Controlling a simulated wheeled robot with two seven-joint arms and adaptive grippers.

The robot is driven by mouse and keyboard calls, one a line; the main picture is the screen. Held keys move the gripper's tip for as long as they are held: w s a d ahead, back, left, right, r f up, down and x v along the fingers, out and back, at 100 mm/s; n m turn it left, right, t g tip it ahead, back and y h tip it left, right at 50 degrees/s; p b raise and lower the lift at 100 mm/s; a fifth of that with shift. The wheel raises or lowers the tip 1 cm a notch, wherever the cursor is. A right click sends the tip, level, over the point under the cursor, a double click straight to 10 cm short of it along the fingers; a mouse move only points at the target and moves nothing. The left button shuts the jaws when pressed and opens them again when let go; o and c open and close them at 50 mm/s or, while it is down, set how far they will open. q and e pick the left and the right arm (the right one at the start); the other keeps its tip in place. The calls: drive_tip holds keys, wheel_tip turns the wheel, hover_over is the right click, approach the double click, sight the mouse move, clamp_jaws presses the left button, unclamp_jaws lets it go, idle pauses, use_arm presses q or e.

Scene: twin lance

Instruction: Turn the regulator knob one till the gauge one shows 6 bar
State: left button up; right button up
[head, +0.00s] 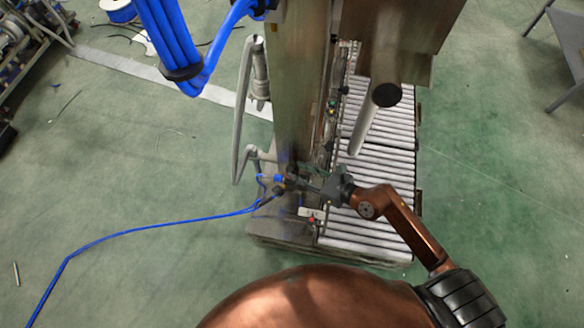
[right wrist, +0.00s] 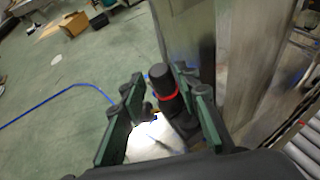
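A black regulator knob with a red ring (right wrist: 166,92) shows in the right wrist view, beside a metal column. My right gripper (right wrist: 158,84) has its two green fingers spread apart, with the knob between them, nearer the right finger. I cannot tell whether that finger touches it. A bright white surface (right wrist: 155,139) lies below the knob; I cannot tell whether it is the gauge, and no reading shows. In the head view my right gripper (head: 303,181) reaches in from the right at the low fittings on the column. My left gripper is not in view.
The metal column (head: 292,90) stands beside a roller conveyor (head: 374,185). A blue hose (head: 150,222) runs from the fittings across the green floor. A grey bent pipe (head: 243,110) stands left of the column. The floor to the left is mostly free.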

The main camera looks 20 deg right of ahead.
drive_tip(key=v, duration=0.7)
drive_tip(key=shift+s+r, duration=0.15)
drive_tip(key=shift+s, duration=0.1)
drive_tip(key=shift+d, duration=0.1)
